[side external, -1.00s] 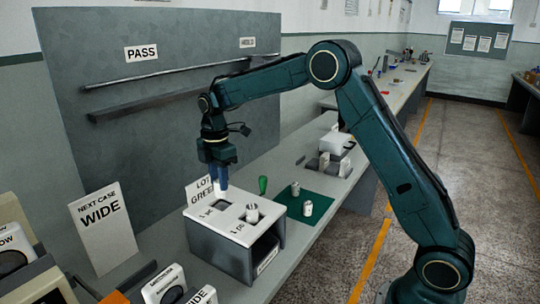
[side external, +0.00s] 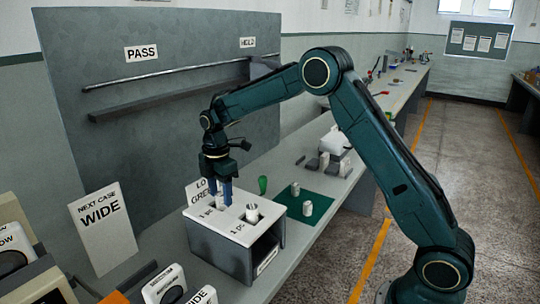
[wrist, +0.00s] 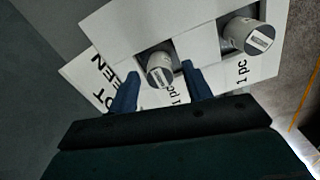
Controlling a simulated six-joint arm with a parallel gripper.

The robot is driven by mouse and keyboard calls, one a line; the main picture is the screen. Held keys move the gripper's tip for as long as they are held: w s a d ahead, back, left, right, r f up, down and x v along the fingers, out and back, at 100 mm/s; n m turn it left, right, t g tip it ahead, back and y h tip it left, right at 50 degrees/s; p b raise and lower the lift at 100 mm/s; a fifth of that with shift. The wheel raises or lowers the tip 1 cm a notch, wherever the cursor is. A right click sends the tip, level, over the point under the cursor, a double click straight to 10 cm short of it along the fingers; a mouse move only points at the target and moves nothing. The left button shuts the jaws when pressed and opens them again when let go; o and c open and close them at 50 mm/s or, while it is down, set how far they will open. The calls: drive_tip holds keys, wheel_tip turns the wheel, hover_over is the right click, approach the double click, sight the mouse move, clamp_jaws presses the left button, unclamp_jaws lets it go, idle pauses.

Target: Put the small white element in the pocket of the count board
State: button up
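The count board (side external: 235,232) is a white-topped grey box with two pockets, each marked "1 pc". A small white element (side external: 220,201) stands in the left pocket; it also shows in the wrist view (wrist: 160,70), seemingly upright with a grey-marked top. My gripper (side external: 220,193) is at that pocket, its blue fingers on either side of the element. In the wrist view the fingers (wrist: 158,73) are spread, with a gap visible on both sides of the element. Another white cylinder (side external: 252,212) stands in the right pocket (wrist: 248,37).
A green mat (side external: 318,200) behind the board holds two white pieces (side external: 295,188). A green peg-like object (side external: 263,184) stands beside it. A "LOT GREEN" card (side external: 197,190) stands close behind my gripper. A "NEXT CASE WIDE" sign (side external: 100,225) is at left.

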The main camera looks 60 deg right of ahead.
sight(220, 193)
drive_tip(key=shift+r, duration=0.15)
wheel_tip(220, 193, up, 12)
idle(0.8)
idle(0.5)
